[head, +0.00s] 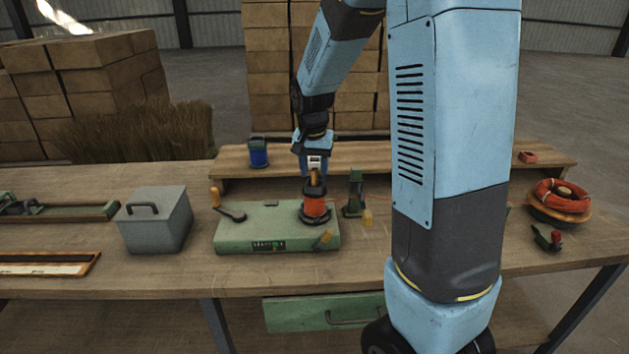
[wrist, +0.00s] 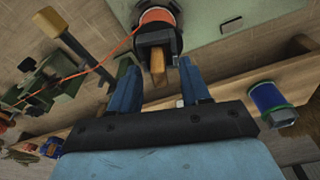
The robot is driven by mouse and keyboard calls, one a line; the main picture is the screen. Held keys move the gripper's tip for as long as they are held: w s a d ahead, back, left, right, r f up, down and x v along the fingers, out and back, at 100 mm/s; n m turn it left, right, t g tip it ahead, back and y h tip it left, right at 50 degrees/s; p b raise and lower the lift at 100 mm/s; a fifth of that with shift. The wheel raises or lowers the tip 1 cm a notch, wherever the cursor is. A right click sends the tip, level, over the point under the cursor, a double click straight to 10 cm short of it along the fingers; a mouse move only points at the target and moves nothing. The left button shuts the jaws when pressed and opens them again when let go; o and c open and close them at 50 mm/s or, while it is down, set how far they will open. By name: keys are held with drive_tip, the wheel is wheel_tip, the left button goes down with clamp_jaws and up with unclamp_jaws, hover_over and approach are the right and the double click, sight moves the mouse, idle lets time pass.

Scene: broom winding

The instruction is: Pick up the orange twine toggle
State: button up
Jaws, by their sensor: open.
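A reel of orange twine (head: 314,207) stands on the green box (head: 232,240); the reel also shows at the top of the wrist view (wrist: 158,16). A tan-orange toggle-like piece (head: 315,179) sticks up above the reel; in the wrist view (wrist: 158,66) it lies between my fingertips in the picture. My gripper (head: 315,167) points down over the reel, and in the wrist view (wrist: 159,68) its blue fingers are apart, with a gap on both sides of the piece. I cannot tell how deep the piece sits between them. Orange twine (wrist: 105,62) runs from the reel toward a green fitting.
The green fitting (head: 354,194) stands close right of the box. A blue spool (head: 259,153) is on the raised shelf behind. A grey lidded box (head: 156,220) stands left. An orange coil (head: 562,196) lies far right. My arm hides part of the bench.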

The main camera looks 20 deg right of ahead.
drive_tip(key=shift+w+d+f, duration=0.1)
drive_tip(key=shift+f, duration=0.7)
clamp_jaws()
